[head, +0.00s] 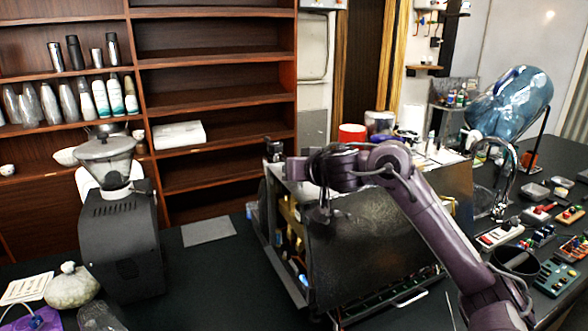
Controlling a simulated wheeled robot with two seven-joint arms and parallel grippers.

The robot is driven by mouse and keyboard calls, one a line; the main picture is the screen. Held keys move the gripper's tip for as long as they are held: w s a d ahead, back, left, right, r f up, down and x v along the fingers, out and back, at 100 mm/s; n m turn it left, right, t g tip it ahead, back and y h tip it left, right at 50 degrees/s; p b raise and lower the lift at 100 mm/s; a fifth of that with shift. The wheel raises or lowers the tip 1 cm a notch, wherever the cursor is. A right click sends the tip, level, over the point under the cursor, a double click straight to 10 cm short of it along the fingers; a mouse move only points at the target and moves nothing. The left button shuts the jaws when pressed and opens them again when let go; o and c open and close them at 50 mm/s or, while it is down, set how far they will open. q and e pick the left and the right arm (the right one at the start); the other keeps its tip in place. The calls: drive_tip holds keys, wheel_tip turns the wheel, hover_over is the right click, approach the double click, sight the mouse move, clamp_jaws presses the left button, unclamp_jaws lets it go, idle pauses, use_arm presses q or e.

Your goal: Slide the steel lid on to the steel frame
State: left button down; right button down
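The steel frame (286,276) stands on the dark counter in the middle of the head view, open on its left side, with brass-coloured parts showing inside. A large dark, shiny panel, which looks like the steel lid (375,250), stands steeply at the front of the frame. I cannot tell whether it is seated on the frame. My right arm reaches in from the lower right across the panel. My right gripper (322,213) points down at the panel's upper left edge. Its fingers are dark and small, so its grip cannot be made out. My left gripper is not in view.
A black grinder (118,240) stands at the left with a grey mat (209,231) beside it. A tap (497,165), a blue water bottle (512,100) and several small electronic boards (556,277) crowd the right. Wooden shelves (215,90) stand behind the counter.

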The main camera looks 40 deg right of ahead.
idle(0.3)
drive_tip(key=c, duration=1.4)
unclamp_jaws()
drive_tip(key=shift+b+v, duration=0.4)
drive_tip(key=shift+v, duration=3.55)
